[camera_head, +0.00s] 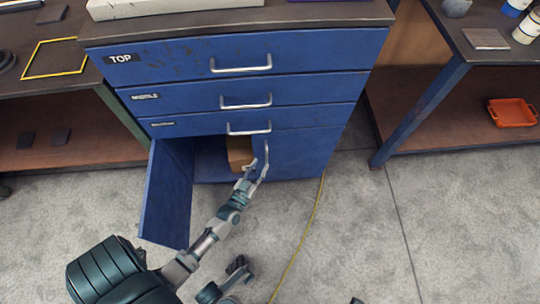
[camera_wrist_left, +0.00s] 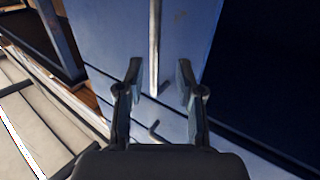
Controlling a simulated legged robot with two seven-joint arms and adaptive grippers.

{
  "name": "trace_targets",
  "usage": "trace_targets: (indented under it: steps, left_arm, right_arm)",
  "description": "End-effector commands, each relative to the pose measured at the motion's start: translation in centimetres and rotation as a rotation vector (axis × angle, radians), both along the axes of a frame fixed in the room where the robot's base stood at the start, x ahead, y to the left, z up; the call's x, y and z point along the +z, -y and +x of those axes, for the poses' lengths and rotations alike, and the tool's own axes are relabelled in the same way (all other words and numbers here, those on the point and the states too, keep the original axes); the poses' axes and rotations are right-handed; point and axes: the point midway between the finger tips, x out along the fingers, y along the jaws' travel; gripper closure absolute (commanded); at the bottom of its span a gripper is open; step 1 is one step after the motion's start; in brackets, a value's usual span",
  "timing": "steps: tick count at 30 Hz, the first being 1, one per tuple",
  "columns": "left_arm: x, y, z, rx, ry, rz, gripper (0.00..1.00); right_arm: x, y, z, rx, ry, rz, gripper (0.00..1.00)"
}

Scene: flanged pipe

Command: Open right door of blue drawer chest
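The blue drawer chest (camera_head: 225,64) stands ahead, with three drawers above two doors. Its right door (camera_head: 307,150) is closed and has a vertical metal handle (camera_head: 266,160) near its left edge. The left door (camera_head: 167,195) stands swung open, showing a dark compartment with a brown box (camera_head: 240,153) inside. My left gripper (camera_head: 254,167) is at the right door's handle. In the left wrist view, my left gripper (camera_wrist_left: 159,76) is open, with the handle bar (camera_wrist_left: 155,45) between its spread fingers and gaps on both sides. Dark parts at the bottom may be my right gripper (camera_head: 236,270).
A workbench (camera_head: 455,115) with an orange tray (camera_head: 512,112) on its lower shelf stands at the right. Another bench with shelves (camera_head: 50,85) is at the left. A yellow cable (camera_head: 302,238) lies on the concrete floor. Floor at the right front is mostly clear.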

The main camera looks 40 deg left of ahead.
Motion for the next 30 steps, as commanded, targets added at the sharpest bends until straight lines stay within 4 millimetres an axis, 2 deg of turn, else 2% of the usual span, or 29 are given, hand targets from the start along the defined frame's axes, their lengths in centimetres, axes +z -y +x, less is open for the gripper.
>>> trace_targets:
  steps: [3, 9, 20, 24, 30]
  left_arm:
    - [-0.3, -0.5, 2.2, 0.001, -0.002, 0.002, 0.63]
    - [-0.1, -1.1, 4.4, 0.000, 0.000, 0.001, 0.63]
    - [0.0, -1.4, 4.9, 0.000, 0.000, -0.001, 0.63]
    - [0.0, -1.4, 4.9, 0.000, 0.000, 0.000, 0.98]
    - [0.1, -1.4, 4.9, 0.001, 0.001, 0.001, 1.00]
  right_arm:
    - [-0.8, 0.2, 0.6, 0.000, -0.001, 0.001, 0.60]
    - [-0.6, 0.0, 1.2, -0.001, 0.017, -0.003, 0.60]
    - [-0.3, -0.2, 1.3, 0.002, 0.025, -0.003, 0.60]
    - [-0.3, -0.2, 1.3, 0.002, 0.025, -0.003, 0.60]
    - [-0.3, -0.2, 1.3, 0.002, 0.025, -0.002, 0.60]
